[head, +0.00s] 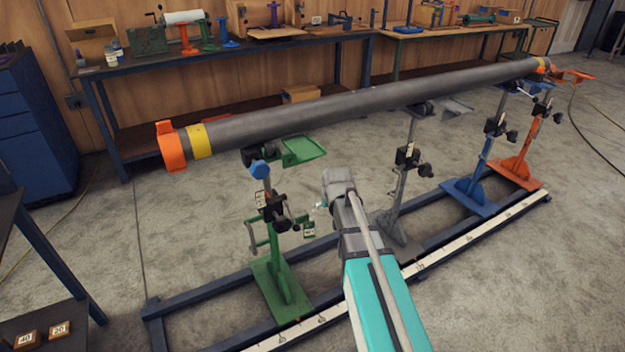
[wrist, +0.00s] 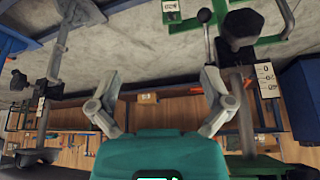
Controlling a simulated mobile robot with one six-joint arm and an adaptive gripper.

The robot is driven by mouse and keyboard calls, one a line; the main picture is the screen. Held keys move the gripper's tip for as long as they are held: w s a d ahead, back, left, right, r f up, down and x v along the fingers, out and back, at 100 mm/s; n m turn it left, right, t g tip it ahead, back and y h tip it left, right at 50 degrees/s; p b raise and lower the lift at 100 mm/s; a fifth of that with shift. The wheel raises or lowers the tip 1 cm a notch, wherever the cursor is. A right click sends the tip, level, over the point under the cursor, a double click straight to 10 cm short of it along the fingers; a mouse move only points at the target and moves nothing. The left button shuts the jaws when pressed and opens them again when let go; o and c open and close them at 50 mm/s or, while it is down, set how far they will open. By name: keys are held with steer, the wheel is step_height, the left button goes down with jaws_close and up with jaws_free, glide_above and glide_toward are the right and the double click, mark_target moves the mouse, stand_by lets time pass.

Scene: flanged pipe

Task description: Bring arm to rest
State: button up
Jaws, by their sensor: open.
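My teal and grey arm (head: 375,285) reaches up from the bottom of the head view, in front of the pipe. My gripper shows in the wrist view (wrist: 159,76) with its two grey fingers spread wide and nothing between them. In the head view the gripper is mostly hidden behind the arm's end. The long grey pipe (head: 345,106) lies across several stands, with an orange flange and yellow band at its left end. A green stand (head: 281,285) is just left of my arm, and a grey stand (head: 398,215) is just right of it.
A blue stand (head: 478,190) and an orange stand (head: 520,165) carry the pipe's right part. A rail with a white scale (head: 470,235) runs under the stands. A workbench (head: 215,55) lines the back wall. Open floor (head: 560,280) lies at the right front.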

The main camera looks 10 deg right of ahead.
steer(key=s+a+g+p, duration=0.1)
steer(key=s+g, duration=0.2)
steer(key=s, duration=0.7)
steer(key=s+a+g, duration=0.2)
steer(key=s, duration=0.9)
step_height(320, 180, up, 17)
steer(key=p, duration=1.8)
steer(key=shift+w, duration=0.3)
steer(key=shift+d, duration=0.1)
